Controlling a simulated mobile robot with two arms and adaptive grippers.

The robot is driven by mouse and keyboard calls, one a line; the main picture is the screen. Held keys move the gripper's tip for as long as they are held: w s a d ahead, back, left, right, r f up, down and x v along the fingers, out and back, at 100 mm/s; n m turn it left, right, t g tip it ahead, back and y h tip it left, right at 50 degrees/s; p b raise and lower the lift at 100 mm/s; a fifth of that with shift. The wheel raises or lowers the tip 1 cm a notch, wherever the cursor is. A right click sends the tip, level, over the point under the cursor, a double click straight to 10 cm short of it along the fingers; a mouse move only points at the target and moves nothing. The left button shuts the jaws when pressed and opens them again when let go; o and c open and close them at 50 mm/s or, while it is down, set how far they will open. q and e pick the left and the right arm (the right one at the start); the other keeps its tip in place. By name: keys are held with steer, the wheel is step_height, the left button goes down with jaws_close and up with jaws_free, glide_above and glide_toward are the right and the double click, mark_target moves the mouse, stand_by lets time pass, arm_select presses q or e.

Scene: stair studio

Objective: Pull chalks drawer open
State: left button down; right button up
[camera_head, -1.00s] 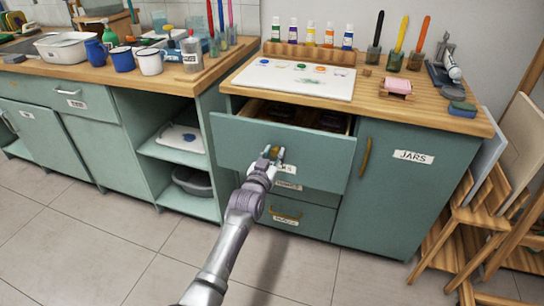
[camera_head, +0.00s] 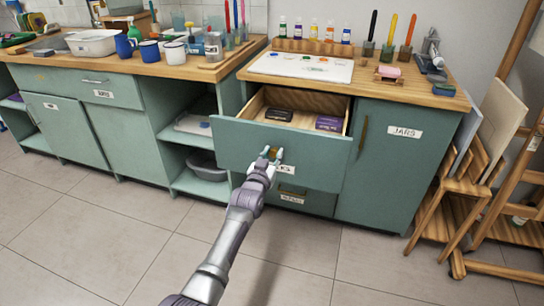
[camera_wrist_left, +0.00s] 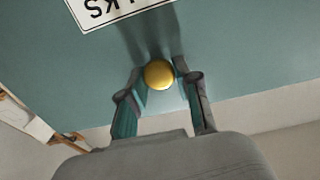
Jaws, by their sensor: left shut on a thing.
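The chalks drawer (camera_head: 240,143) is the wide teal top drawer of the right-hand cabinet, and it stands pulled well out. Its white label, partly behind my gripper, ends in "KS"; in the left wrist view the label (camera_wrist_left: 112,8) shows upside down. My left gripper (camera_head: 269,157) is shut on the drawer's round brass knob (camera_wrist_left: 159,74), with a finger on each side of it. Inside the drawer lie a dark box (camera_head: 279,115) and a purple box (camera_head: 329,123). My right gripper is not in view.
A lower drawer (camera_head: 306,200) below is closed. The door labelled JARS (camera_head: 385,165) is closed at its right. Paint bottles and a white palette (camera_head: 303,67) are on the worktop. A wooden rack with boards (camera_head: 490,145) stands right. The tiled floor in front is clear.

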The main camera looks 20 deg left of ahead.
arm_select(q)
steer(key=c, duration=0.8)
jaws_free()
steer(key=shift+c, duration=0.2)
steer(key=s, duration=1.2)
steer(key=shift+a, duration=0.2)
